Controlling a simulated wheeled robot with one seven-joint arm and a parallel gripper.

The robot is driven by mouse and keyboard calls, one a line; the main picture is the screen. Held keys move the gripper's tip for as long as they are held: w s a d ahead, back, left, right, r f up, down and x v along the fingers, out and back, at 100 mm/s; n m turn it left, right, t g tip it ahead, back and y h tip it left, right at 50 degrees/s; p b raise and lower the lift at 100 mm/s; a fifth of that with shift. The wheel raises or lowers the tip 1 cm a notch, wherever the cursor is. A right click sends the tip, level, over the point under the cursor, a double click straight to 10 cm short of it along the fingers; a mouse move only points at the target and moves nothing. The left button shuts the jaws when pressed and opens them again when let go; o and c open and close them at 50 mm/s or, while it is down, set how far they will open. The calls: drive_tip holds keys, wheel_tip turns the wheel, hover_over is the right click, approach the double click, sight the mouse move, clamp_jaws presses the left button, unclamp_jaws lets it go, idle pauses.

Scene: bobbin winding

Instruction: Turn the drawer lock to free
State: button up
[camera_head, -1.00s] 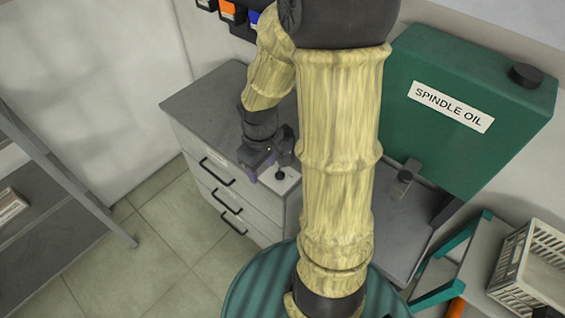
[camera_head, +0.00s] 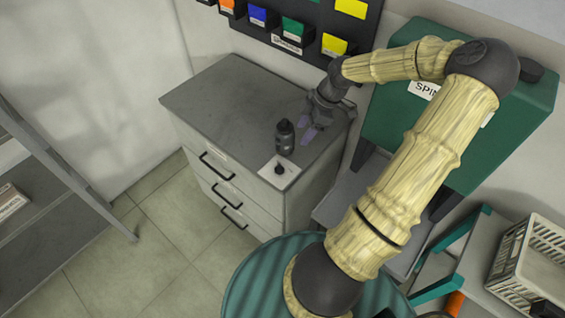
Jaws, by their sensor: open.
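The grey drawer cabinet (camera_head: 222,95) has three closed drawers with black handles. A white plate (camera_head: 291,172) lies at the front right corner of its top. A small black knob (camera_head: 279,170), which looks like the drawer lock, sits on this plate. The way it is turned is too small to tell. A dark bottle (camera_head: 284,138) stands upright just behind the plate. My gripper (camera_head: 306,129) is open and empty, with purple fingertips. It is over the right part of the top, behind and right of the bottle and apart from the knob.
Coloured bins (camera_head: 292,30) hang on the wall behind the cabinet. A green spindle oil tank (camera_head: 400,105) stands at right, partly behind my arm. A pale crate (camera_head: 530,265) is at the lower right. The left part of the cabinet top is clear.

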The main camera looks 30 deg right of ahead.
sight(280, 166)
idle(0.3)
drive_tip(key=p+x, duration=0.2)
drive_tip(key=x, duration=1.5)
drive_tip(key=shift+f, duration=0.3)
drive_tip(key=shift+c, duration=0.2)
drive_tip(key=c, duration=0.9)
